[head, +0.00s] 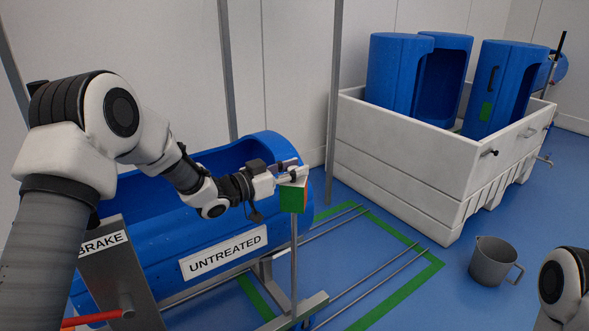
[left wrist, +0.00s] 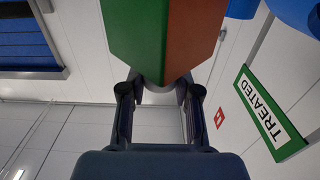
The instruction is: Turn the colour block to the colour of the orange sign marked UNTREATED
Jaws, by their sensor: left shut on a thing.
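The colour block (head: 291,199) sits on top of a thin grey post. In the head view its broad visible face is green, with a narrow orange face at its right. The left wrist view shows the block (left wrist: 138,35) with green at left and orange-brown at right. My left gripper (head: 289,176) is shut on the block's upper part, and its fingers (left wrist: 158,82) show on both sides in the left wrist view. A white plate marked UNTREATED (head: 224,253) is on the blue tub's side; no orange shows on it. My right gripper is out of view.
The blue tub (head: 150,258) lies on a rail carrier beside the post. A BRAKE panel (head: 115,275) with a red lever stands at left. A white crate (head: 400,170) holds blue tubs. A grey jug (head: 492,262) stands on the floor. A green-bordered TREATED sign (left wrist: 268,112) hangs at right.

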